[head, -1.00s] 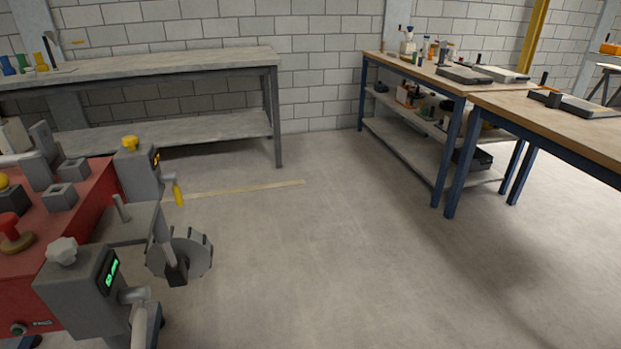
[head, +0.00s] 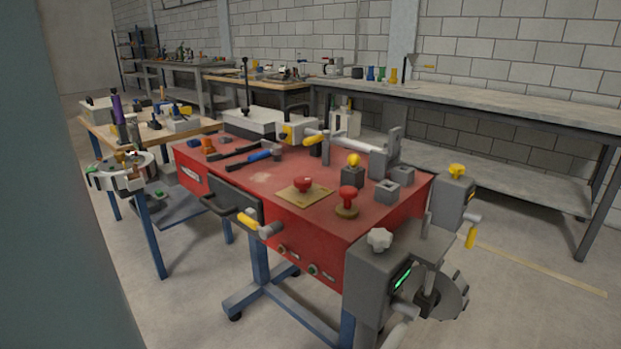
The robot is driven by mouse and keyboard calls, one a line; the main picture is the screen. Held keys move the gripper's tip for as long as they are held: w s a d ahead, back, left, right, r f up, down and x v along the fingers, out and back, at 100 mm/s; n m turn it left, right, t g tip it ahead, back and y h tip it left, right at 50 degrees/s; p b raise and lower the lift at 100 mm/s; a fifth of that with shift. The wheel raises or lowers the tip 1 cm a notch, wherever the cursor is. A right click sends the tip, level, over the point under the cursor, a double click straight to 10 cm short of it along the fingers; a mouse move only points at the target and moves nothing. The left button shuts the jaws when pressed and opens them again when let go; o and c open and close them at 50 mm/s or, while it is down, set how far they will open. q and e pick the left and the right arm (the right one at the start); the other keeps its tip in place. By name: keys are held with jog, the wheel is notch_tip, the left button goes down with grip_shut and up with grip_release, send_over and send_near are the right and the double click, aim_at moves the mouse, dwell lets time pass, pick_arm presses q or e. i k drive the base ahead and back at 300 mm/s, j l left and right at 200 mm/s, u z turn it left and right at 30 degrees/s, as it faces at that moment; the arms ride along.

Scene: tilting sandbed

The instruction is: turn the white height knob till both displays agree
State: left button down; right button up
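The white knob (head: 380,239) sits on top of a grey box (head: 372,285) at the right front corner of the red bench (head: 320,228). A green-lit display (head: 402,278) is on the right side of this box, seen at a steep slant; I cannot read it. A second grey box (head: 452,203) with a yellow knob (head: 457,171) stands farther back at the bench's right end. Its display is too small and slanted to read. A grey toothed disc (head: 452,295) is beside the front box. Neither of my grippers is in view.
A yellow-gripped handle (head: 252,224) sticks out in front. A cluttered wooden table (head: 213,124) stands left. Floor (head: 545,310) is clear at right.

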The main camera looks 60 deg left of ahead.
aim_at(380, 239)
jog(key=u, duration=2.15)
jog(key=k+l+z, duration=0.1)
jog(key=l, duration=2.55)
jog(key=j+u, duration=0.1)
jog(key=u, duration=0.25)
jog(key=i+l, duration=0.05)
